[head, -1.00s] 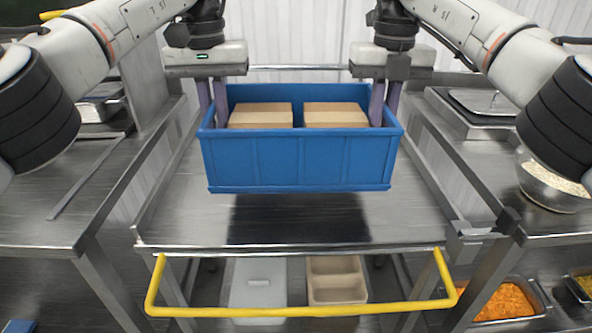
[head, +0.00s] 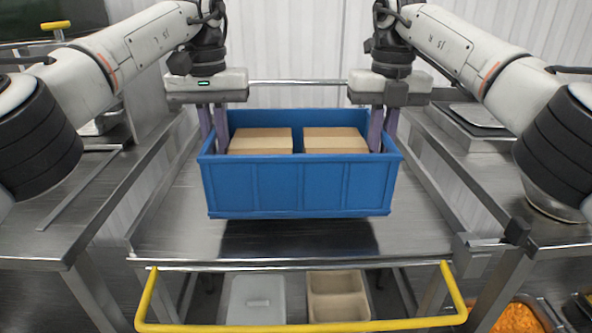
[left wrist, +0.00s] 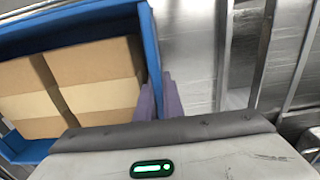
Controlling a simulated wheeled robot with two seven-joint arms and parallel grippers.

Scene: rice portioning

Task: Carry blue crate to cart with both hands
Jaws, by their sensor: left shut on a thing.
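The blue crate (head: 300,188) is level over the steel cart (head: 180,225), with a dark patch on the cart top below its front. Whether its bottom touches the cart is hard to tell. Two brown boxes, left (head: 260,141) and right (head: 334,140), sit inside it. My left gripper (head: 214,150) is shut on the crate's left side wall; its purple fingers also show at the wall in the left wrist view (left wrist: 159,100). My right gripper (head: 382,150) is shut on the right side wall, its fingers either side of it. The fingertips are partly hidden by the crate.
The cart has a yellow handle (head: 300,328) in front and a rail behind. A lidded container (head: 255,300) and a beige divided tray (head: 338,296) are below its top. Steel tables stand left (head: 50,230) and right (head: 545,236), close beside the cart. A bowl (head: 552,204) is on the right table.

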